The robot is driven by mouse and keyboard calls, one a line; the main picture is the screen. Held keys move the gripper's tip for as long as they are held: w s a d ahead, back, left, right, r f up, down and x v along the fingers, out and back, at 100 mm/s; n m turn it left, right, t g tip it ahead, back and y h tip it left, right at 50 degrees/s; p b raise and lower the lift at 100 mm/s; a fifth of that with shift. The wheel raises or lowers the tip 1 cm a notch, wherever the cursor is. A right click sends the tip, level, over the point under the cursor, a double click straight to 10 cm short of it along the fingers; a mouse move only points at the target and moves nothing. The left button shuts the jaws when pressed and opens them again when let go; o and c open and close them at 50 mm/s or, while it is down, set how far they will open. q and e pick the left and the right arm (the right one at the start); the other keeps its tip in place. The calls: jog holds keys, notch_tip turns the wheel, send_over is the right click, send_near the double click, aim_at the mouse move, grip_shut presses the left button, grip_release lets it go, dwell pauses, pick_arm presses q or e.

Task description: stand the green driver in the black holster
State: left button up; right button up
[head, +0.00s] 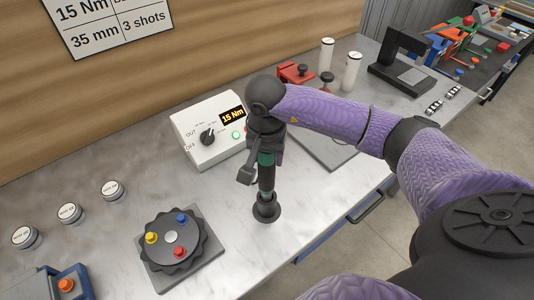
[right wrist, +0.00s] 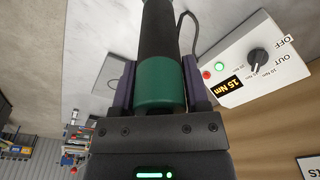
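The green driver (head: 266,160) is upright, with a green band and black body. My right gripper (head: 262,148) is around its upper part in the head view. In the right wrist view the driver's green end (right wrist: 161,84) lies between the two fingers of my right gripper (right wrist: 162,90), which look closed on it. The black holster (head: 266,209) is a small round cup on the bench. The driver's lower end meets the holster's mouth; how deep it sits I cannot tell. My left gripper is not in view.
A white controller box (head: 208,133) reading 15 Nm stands close behind the driver. A dark round fixture (head: 171,241) with coloured knobs is at the front left. Several round pots (head: 70,213) stand at left. White cylinders (head: 351,71) and a black stand (head: 400,62) are at the back right.

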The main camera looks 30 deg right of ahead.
jog(key=o, duration=0.4)
jog(key=r, duration=1)
jog(key=shift+s+a, duration=0.35)
jog(key=shift+s, duration=0.05)
jog(key=shift+f, duration=0.1)
